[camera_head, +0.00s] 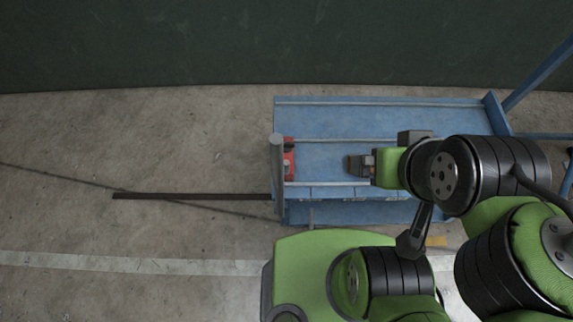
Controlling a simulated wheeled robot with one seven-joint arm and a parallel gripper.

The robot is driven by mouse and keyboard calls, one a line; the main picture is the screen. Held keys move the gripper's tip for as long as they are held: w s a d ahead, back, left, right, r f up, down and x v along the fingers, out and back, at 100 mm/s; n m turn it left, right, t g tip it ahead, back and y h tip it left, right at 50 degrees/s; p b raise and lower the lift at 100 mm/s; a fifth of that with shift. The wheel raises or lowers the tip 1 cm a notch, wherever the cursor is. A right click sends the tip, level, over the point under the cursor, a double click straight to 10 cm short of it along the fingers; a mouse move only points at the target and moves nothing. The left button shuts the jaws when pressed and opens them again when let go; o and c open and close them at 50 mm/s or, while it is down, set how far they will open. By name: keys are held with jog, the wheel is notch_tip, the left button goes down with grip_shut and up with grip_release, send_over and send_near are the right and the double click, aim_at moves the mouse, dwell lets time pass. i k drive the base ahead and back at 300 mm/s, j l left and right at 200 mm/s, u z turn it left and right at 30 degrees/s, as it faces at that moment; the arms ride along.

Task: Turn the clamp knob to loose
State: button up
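A small red part (288,158) with a dark piece on it sits at the left end of the blue bench, against an upright grey bar (277,160). It may be the clamp with its knob; it is too small to tell the knob's shape or setting.
The blue bench (340,121) has grey rails along it and a blue frame (540,72) at its right. A long dark bar (190,196) sticks out left from the bench over the concrete floor (130,235). A dark green wall (200,45) stands behind. The floor at left is mostly clear.

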aim_at(288, 146)
jog(key=k+j, duration=0.1)
jog(key=k+j+z, duration=0.1)
jog(key=j, duration=0.25)
jog(key=j+z, duration=0.1)
jog(key=j, duration=0.55)
jog(key=k+j+z, duration=0.15)
jog(key=j, duration=0.55)
jog(key=i+j+z, duration=0.1)
jog(key=j, duration=0.25)
jog(key=i+j, duration=0.3)
jog(key=i+j+z, duration=0.15)
jog(key=j, duration=0.3)
jog(key=i, duration=0.1)
